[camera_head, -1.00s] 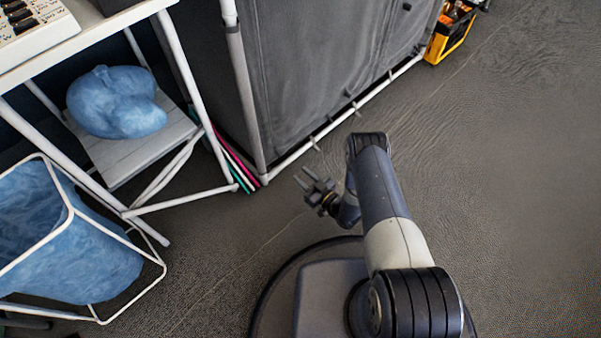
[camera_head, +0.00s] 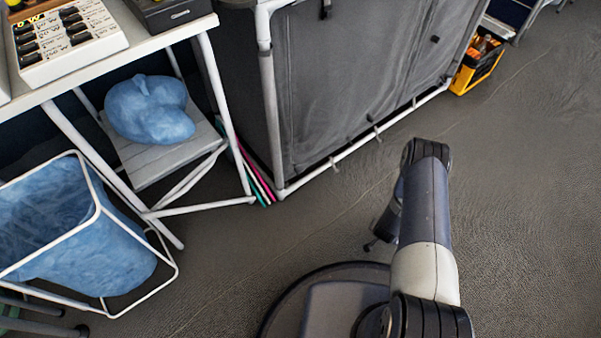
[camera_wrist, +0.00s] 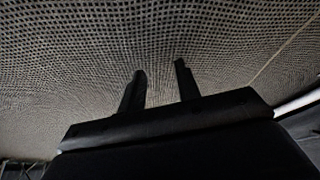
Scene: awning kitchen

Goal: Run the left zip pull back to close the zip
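The grey fabric front (camera_head: 345,85) of a white-framed cupboard stands at the top middle of the head view. A small dark tab (camera_head: 325,9) hangs at its top edge, and another dark tab (camera_head: 435,39) is at its right. Either could be a zip pull, but they are too small to be sure, and I cannot tell how far the zip is open. My gripper (camera_wrist: 160,83) is open and empty in the wrist view, its two dark fingers apart over grey woven floor. In the head view it is mostly hidden by my arm, well short of the cupboard.
A white-framed bin with a blue liner (camera_head: 95,265) stands at the left. A white table (camera_head: 120,55) holds a switch box (camera_head: 70,38), with a blue bag (camera_head: 150,110) on its lower shelf. A yellow crate (camera_head: 475,68) is at the upper right. The floor (camera_head: 520,190) at right is clear.

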